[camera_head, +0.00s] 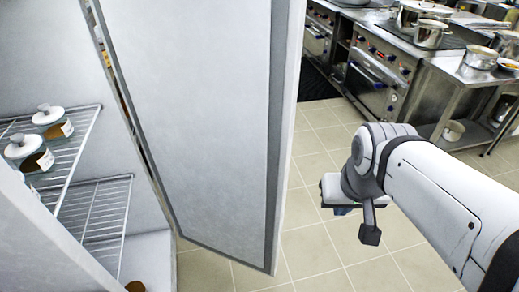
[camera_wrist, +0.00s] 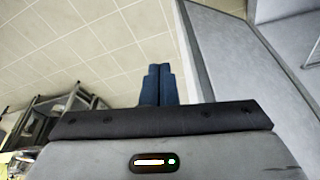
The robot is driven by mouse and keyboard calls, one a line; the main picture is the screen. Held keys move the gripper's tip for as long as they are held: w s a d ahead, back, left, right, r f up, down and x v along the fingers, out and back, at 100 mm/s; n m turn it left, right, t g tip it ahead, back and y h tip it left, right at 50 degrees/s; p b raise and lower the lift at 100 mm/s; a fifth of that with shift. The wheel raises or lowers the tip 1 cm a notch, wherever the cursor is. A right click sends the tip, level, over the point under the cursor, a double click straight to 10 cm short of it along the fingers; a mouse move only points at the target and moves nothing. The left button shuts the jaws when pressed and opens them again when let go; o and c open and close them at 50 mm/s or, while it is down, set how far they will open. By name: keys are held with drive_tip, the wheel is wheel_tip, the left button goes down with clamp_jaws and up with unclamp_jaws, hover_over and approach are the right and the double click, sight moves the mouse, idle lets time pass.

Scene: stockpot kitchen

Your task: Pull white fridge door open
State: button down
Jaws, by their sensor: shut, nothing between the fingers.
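The white fridge door (camera_head: 200,110) stands swung open in the head view, with a grey seal along its edges. The fridge interior shows to its left, with wire shelves (camera_head: 95,215). My gripper (camera_wrist: 158,84) is shut with nothing between its dark fingers. In the head view my wrist and arm are to the right of the door, apart from it, over the floor; the fingers are mostly hidden there. In the wrist view the door (camera_wrist: 235,70) shows to the right of the fingers, not touching them. The door handle is not visible.
Jars with white lids (camera_head: 48,115) stand on the upper wire shelf. Steel stoves (camera_head: 375,70) and a steel table (camera_head: 465,90) with pots stand at the back right. Tiled floor (camera_head: 315,245) is clear around the door's lower edge and below my arm.

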drive_tip(key=shift+d, duration=0.15)
drive_tip(key=n+t+h+b, duration=0.7)
drive_tip(key=n+t+b, duration=0.6)
drive_tip(key=n+b, duration=1.9)
approach(268, 183)
drive_tip(key=shift+m, duration=0.4)
drive_tip(key=b+x, duration=0.4)
drive_tip(key=shift+w+f, duration=0.1)
drive_tip(key=shift+f, duration=0.05)
